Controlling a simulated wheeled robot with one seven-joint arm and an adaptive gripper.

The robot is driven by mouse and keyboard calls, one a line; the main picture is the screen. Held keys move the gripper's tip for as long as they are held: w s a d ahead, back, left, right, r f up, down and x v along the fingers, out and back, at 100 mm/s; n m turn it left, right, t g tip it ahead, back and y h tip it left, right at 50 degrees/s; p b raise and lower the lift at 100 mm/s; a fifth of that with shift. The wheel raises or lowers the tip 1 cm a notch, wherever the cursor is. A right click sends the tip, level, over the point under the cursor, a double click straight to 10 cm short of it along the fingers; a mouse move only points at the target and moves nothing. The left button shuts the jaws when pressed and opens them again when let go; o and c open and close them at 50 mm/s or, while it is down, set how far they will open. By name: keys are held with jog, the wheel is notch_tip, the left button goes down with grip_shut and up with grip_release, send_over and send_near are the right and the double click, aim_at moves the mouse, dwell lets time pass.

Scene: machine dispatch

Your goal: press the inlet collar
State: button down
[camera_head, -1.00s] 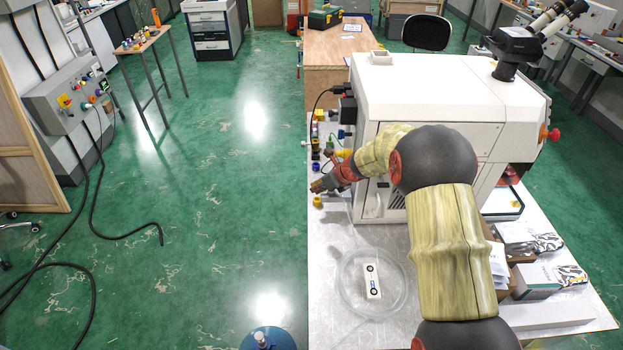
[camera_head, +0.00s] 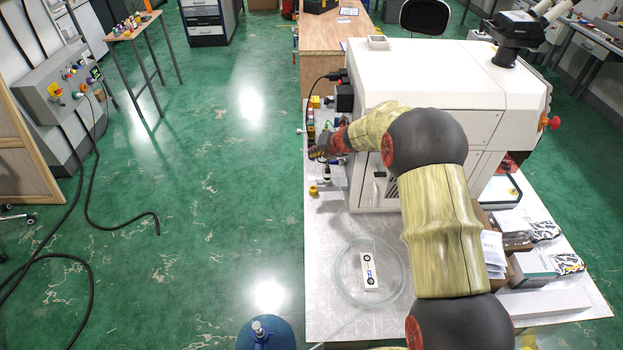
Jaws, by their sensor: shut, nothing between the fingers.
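The white machine (camera_head: 420,85) stands on the bench, with several small fittings along its left side. A black box (camera_head: 345,98) with a cable sticks out of that side. My gripper (camera_head: 318,152) is beside these fittings, left of the machine, and looks shut and empty. It is small, and my arm partly covers the area behind it. I cannot make out which fitting is the inlet collar, nor whether my gripper touches one. A yellow fitting (camera_head: 313,190) and a black-and-white fitting (camera_head: 326,173) show just in front of my gripper.
A glass dish (camera_head: 345,285) holding a white part with dark rings (camera_head: 369,270) sits on the bench front. Boxes (camera_head: 530,268) and papers lie at right. A blue round object (camera_head: 266,336) stands on the floor at bottom. The green floor at left is largely clear, except for black hoses.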

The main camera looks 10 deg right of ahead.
jog(key=shift+f, duration=0.1)
jog(key=b, duration=0.8)
send_over(314, 178)
notch_tip(314, 178, down, 8)
jog(key=shift+w+r, duration=0.1)
jog(key=shift+r, duration=0.15)
jog(key=shift+f, duration=0.5)
jog(key=shift+f, duration=0.15)
jog(key=shift+f+b, duration=0.3)
jog(key=shift+f+b, duration=0.55)
jog(key=shift+f, duration=0.35)
dwell(1.3)
jog(key=shift+r, duration=0.15)
jog(key=shift+r+p, duration=1.2)
jog(key=shift+p, duration=0.1)
